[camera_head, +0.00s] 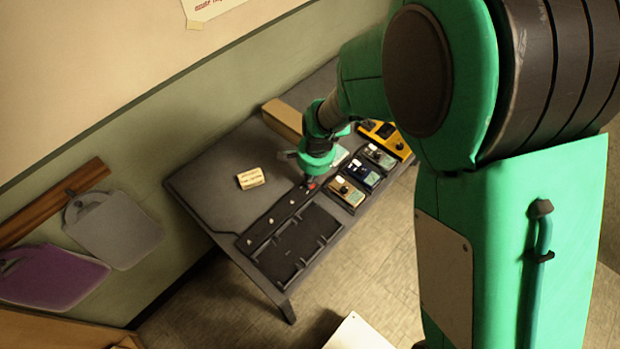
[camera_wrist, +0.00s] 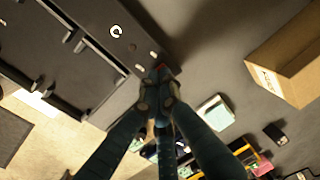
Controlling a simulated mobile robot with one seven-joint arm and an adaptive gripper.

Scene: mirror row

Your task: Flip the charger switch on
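The charger (camera_head: 295,243) is a dark rack with empty bays at the table's front edge. A dark strip with several small pale marks runs along its back. It also shows at the upper left of the wrist view (camera_wrist: 85,60). A small red part, seemingly the switch (camera_head: 311,186), is at the strip's far end. In the wrist view a sliver of red (camera_wrist: 161,67) shows just past my fingertips, which hide the rest. My gripper (camera_wrist: 158,88) points down with its fingertips together and nothing visible between them. I cannot tell whether they touch the switch.
Several box-like devices (camera_head: 347,193) stand in a row right of the charger, with a yellow one (camera_head: 386,138) at the far end. A cardboard box (camera_head: 283,119) stands at the back. A cream label card (camera_head: 250,178) lies on the clear left part of the table (camera_head: 215,190).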

